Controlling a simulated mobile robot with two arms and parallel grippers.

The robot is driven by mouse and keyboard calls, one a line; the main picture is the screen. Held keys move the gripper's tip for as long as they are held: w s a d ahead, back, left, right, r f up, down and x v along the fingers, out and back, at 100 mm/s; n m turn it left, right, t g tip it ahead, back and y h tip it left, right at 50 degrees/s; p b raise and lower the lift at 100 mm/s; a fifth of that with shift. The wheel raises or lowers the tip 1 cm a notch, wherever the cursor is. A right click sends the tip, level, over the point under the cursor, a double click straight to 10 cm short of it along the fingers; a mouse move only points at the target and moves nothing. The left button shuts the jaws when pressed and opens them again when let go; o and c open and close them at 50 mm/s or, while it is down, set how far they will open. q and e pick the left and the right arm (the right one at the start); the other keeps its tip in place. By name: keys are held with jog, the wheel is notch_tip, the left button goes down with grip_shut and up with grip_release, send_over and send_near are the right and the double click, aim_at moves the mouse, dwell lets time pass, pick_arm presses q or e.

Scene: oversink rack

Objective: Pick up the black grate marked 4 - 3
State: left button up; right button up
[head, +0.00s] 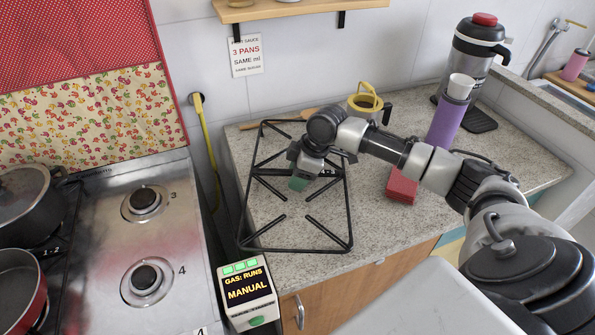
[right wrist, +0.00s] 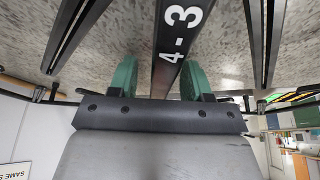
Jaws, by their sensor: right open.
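The black grate (head: 265,228) lies on the granite counter, a rectangular frame with bars pointing inward. The label "4-3" is on its crossbar, partly hidden behind my right gripper in the head view. In the right wrist view the labelled black bar (right wrist: 172,45) runs between the two green fingertips. My right gripper (head: 299,183) is over the grate's middle, pointing down. It also shows in the right wrist view (right wrist: 160,78), with its fingers apart on either side of the bar. I cannot tell how far down the fingers reach. My left gripper is not in view.
A red block (head: 402,186), a purple bottle (head: 447,122), a yellow mug (head: 364,104) and a large flask (head: 470,55) stand right of and behind the grate. The stove (head: 150,240) with bare burners 3 and 4 is left. A display box (head: 246,292) sits in front.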

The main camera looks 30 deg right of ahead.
jog(key=shift+c, duration=0.5)
grip_shut()
jog(key=shift+r, duration=0.1)
jog(key=shift+r, duration=0.1)
